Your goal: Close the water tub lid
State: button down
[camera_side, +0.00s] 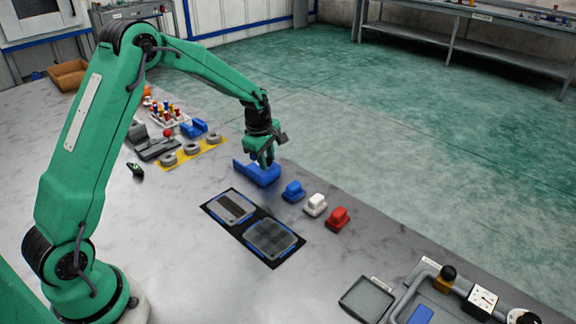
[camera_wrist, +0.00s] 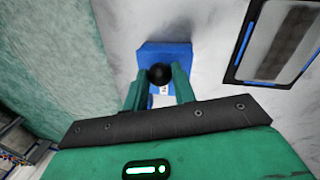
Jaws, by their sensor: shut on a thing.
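My gripper (camera_side: 262,163) is over a blue part (camera_side: 258,174) near the far edge of the worktop. In the wrist view, the green fingers of my gripper (camera_wrist: 160,84) are shut on a round black knob (camera_wrist: 160,75) in front of the blue part (camera_wrist: 158,52). A small white patch (camera_wrist: 164,91) with a mark shows between the fingers. The side view hides the knob behind the fingers. I cannot tell for sure whether the blue part is the water tub or its lid.
Blue (camera_side: 293,191), white (camera_side: 316,205) and red (camera_side: 337,217) blocks stand to the right. A black mat with two blue-edged panels (camera_side: 272,238) lies nearer. A grey tray (camera_side: 367,299) and a gauge (camera_side: 483,299) are at lower right. Grey rings on a yellow plate (camera_side: 206,145) lie left.

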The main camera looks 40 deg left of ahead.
aim_at(265, 173)
jog(key=shift+d, duration=0.3)
jog(key=c, duration=1.1)
grip_release()
jog(key=shift+a, duration=0.1)
jog(key=shift+c, duration=0.2)
notch_tip(265, 173, up, 8)
jog(key=s, duration=0.1)
jog(key=shift+s+f, duration=0.15)
jog(key=shift+s, duration=0.05)
jog(key=s+d+r+m+t, duration=0.1)
jog(key=s+d+r+m, duration=0.2)
jog(key=s+r+m, duration=0.3)
jog(key=s+d+r+m+t, duration=0.1)
jog(key=s+d+r+m, duration=0.25)
jog(key=s+r, duration=0.35)
jog(key=s+d+f+m+t, duration=0.1)
jog(key=s+d+m, duration=0.1)
jog(key=s+m, duration=0.9)
jog(key=shift+s+d+f, duration=0.15)
jog(key=shift+s+d, duration=0.1)
jog(key=shift+s, duration=2.4)
